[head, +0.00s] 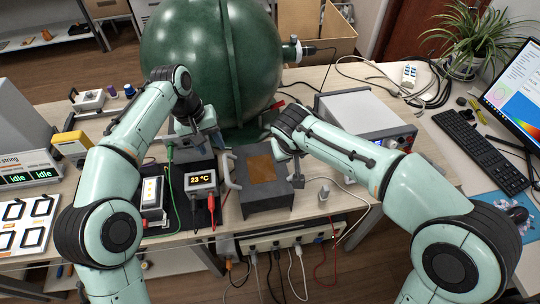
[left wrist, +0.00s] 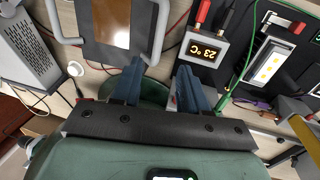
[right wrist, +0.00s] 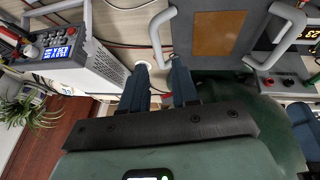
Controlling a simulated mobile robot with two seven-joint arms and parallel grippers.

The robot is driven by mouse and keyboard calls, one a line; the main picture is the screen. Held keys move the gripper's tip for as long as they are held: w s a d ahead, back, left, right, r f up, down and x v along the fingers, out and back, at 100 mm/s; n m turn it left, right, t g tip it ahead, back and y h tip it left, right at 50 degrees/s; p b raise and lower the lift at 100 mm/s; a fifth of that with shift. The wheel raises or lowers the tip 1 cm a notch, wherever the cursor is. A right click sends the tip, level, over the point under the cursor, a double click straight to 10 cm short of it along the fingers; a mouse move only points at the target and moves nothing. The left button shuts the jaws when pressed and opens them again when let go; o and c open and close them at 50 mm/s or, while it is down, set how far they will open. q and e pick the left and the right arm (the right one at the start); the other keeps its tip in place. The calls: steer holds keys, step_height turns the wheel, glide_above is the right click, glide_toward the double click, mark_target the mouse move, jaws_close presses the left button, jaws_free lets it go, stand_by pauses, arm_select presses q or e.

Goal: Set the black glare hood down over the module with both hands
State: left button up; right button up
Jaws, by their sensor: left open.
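The black glare hood (head: 252,205) is a dark box with a brown panel on top and a grey handle on each side. It stands on the bench at the middle of the head view. The module (head: 152,192), with lit yellow LEDs, lies to its left; it also shows in the left wrist view (left wrist: 267,66). My left gripper (left wrist: 160,68) is open, its fingertips near the end of one hood handle (left wrist: 160,30). My right gripper (right wrist: 160,66) is open, its fingertips near the end of the other handle (right wrist: 158,35). Whether the fingers touch the handles I cannot tell.
A small 23 °C display (head: 202,180) with red and black leads stands between module and hood. A large green sphere (head: 210,60) rises behind. A power supply (head: 360,115) stands to the right. Cables (head: 345,190) run along the bench, and a power strip (head: 280,240) hangs below its front edge.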

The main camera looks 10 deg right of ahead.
mark_target(225, 165)
arm_select(q)
steer(key=d+f, duration=0.1)
steer(key=f, duration=0.7)
steer(key=d+f, duration=0.1)
steer(key=f, duration=0.2)
steer(key=shift+w+d+f, duration=0.1)
steer(key=shift+d+f, duration=0.2)
steer(key=shift+f, duration=0.1)
arm_select(e)
steer(key=x, duration=1.2)
steer(key=shift+w+d, duration=0.3)
steer(key=shift+w, duration=0.1)
arm_select(q)
steer(key=c, duration=0.6)
arm_select(e)
jaws_close()
arm_select(q)
jaws_close()
arm_select(e)
steer(key=shift+r, duration=0.1)
